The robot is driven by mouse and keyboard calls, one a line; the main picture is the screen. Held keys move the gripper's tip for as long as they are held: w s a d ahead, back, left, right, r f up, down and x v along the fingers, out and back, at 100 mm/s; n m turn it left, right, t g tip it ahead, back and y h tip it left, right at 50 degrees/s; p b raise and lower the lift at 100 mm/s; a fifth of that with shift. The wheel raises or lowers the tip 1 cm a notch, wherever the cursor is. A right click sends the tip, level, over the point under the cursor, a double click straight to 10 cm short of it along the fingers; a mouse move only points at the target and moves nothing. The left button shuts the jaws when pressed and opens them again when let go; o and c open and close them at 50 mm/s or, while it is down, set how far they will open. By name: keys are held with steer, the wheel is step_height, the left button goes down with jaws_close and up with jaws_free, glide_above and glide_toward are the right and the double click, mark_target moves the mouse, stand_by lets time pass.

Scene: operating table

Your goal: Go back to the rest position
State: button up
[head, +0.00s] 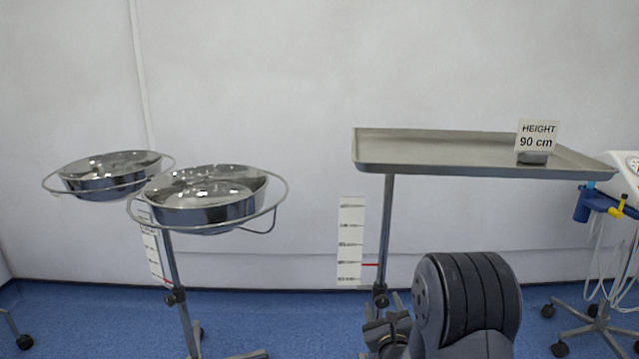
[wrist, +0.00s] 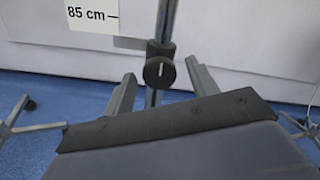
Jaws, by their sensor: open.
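My gripper (head: 384,305) shows low in the head view, partly hidden by my own dark arm. It lies in front of the tray stand's pole in that view. In the wrist view my gripper (wrist: 160,68) has its two fingers spread wide, with nothing held. The stand's pole and round black knob (wrist: 159,72) appear between the fingers there; I cannot tell how far beyond them they are.
A steel tray (head: 440,169) with a "HEIGHT 90 cm" sign (head: 537,136) stands above and behind my gripper. Two steel basins (head: 205,208) (head: 112,184) in ring stands are at left. A wheeled device (head: 600,207) is at right. Blue floor (head: 300,315) shows between the stands.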

steer(key=n, duration=1.5)
steer(key=shift+r+n, duration=0.1)
steer(key=shift+n, duration=2.6)
steer(key=shift+r, duration=0.1)
